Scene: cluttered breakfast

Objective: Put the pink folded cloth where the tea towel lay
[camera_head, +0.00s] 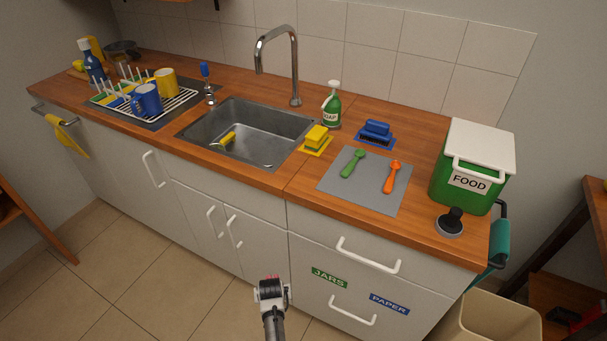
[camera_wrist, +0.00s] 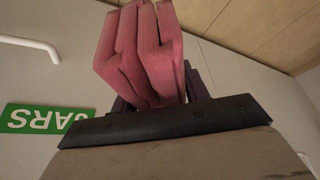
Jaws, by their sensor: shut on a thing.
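The pink folded cloth (camera_wrist: 140,50) is held in my gripper (camera_head: 272,284). In the wrist view it stands out beyond the dark fingers as several ribbed pink folds. My gripper is in front of the cabinet fronts, below the counter edge and left of the JARS label (camera_head: 329,278). A yellow cloth (camera_head: 66,137) hangs on a rail at the counter's left end. A teal cloth (camera_head: 496,241) hangs on a rail at the right end. I cannot tell which spot the tea towel had.
The wooden counter (camera_head: 290,182) holds a sink (camera_head: 250,135), a dish rack (camera_head: 150,107), a soap bottle (camera_head: 331,108), a grey mat (camera_head: 366,187) with two spoons and a green FOOD bin (camera_head: 468,178). Drawer handles (camera_head: 368,256) stick out. A beige bin (camera_head: 495,322) stands at lower right.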

